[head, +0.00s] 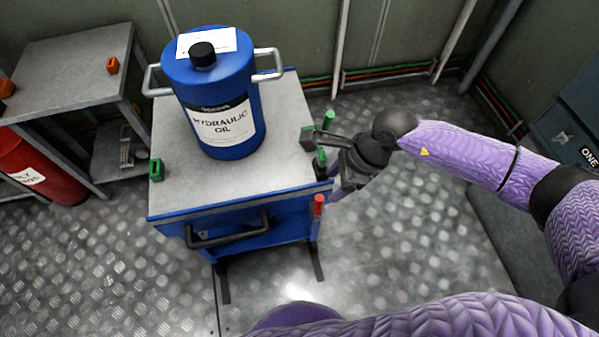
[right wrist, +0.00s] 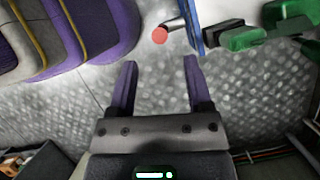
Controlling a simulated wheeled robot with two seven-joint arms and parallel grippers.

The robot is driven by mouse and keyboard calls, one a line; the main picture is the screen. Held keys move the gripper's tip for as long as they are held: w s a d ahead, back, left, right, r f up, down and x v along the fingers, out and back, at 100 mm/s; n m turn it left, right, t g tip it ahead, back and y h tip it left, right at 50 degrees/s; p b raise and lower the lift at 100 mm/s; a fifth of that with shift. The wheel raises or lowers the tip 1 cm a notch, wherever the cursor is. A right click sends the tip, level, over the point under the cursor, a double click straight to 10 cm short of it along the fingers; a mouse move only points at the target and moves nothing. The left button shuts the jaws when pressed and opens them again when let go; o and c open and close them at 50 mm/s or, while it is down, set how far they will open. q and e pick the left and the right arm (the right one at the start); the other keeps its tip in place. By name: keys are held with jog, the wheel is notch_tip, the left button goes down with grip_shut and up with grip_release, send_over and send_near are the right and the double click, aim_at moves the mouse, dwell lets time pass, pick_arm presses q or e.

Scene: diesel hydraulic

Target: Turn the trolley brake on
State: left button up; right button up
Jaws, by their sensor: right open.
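The blue trolley (head: 205,198) has a grey top and a dark front handle (head: 228,232). A red-tipped lever (head: 318,205) stands at its front right corner; its round red end also shows in the right wrist view (right wrist: 160,35), apart from the fingers. I take it to be the brake lever, but no label shows. My right gripper (right wrist: 159,78) is open and empty, beside the trolley's right side, with the red end beyond its fingertips. In the head view the gripper is partly hidden by its own wrist. My left gripper is out of view.
A blue hydraulic oil drum (head: 213,100) stands on the trolley top. Green clips (head: 157,170) sit at the trolley's corners, some close to my right wrist. A grey shelf table (head: 70,65) and a red drum (head: 45,170) stand at left. Floor right of the trolley is clear.

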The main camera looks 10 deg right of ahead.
aim_at(316, 203)
jog(key=b+x, duration=0.4)
jog(key=x, duration=0.5)
jog(key=shift+f+b, duration=0.35)
jog(key=shift+f, duration=0.05)
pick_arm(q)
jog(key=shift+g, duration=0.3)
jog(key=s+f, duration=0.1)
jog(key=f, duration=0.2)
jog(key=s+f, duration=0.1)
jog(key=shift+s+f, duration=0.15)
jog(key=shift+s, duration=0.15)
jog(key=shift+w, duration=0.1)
pick_arm(e)
jog(key=shift+r, duration=0.1)
jog(key=shift+c, duration=0.3)
jog(key=c, duration=0.7)
grip_shut()
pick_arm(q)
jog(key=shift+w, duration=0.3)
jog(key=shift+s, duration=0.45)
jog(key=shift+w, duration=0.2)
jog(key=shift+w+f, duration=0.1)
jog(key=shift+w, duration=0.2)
